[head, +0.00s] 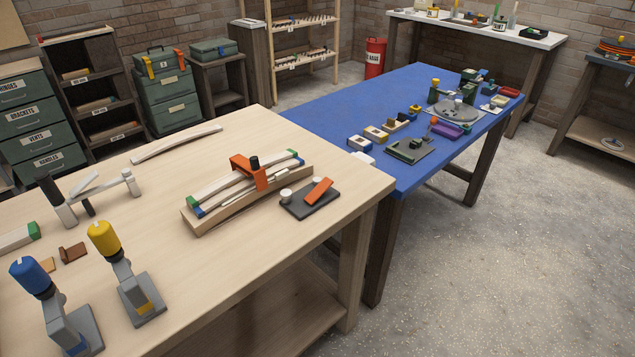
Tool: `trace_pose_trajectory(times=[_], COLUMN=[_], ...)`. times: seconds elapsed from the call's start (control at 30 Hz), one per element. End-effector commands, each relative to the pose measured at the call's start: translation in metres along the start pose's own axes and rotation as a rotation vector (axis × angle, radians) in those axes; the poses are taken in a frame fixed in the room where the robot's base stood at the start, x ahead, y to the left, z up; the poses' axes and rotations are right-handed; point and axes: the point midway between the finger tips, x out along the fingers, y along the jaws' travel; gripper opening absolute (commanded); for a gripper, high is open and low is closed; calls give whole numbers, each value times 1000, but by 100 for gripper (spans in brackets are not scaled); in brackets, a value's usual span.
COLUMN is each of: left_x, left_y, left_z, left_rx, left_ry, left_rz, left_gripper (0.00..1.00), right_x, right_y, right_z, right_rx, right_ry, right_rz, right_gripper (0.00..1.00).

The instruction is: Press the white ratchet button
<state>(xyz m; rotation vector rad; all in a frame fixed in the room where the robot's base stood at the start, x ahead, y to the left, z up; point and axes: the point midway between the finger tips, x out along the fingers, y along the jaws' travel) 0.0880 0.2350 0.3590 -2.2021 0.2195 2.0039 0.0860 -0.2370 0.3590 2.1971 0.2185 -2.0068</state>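A dark plate (309,204) lies near the right edge of the wooden bench and carries an orange lever (319,191). A white round knob (286,195) stands at its left corner, and another small white piece shows behind the lever. Either may be the white ratchet button; I cannot tell which. Whether the button is pressed cannot be told. Neither of my grippers is in the head view.
On the wooden bench (190,285), an orange clamp (248,171) sits on a wooden holder with strips, left of the plate. Blue-handled (30,277) and yellow-handled (104,238) levers stand at front left. A blue table (350,104) with small parts adjoins behind. Grey floor at right is clear.

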Motion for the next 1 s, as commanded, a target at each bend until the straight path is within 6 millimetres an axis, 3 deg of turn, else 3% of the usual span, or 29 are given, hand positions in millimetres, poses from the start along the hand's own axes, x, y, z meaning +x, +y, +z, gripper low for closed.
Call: trace_pose_trajectory(times=[0.47, 1.0], left_x=[0, 0], left_y=[0, 0], left_z=[0, 1], left_rx=[0, 1], left_ry=[-1, -2], left_rz=[0, 0], left_gripper=[40, 40], right_x=[0, 0], right_y=[0, -3], right_z=[0, -1], right_rx=[1, 1], right_ry=[0, 2], right_rz=[0, -4], right_gripper=[1, 0])
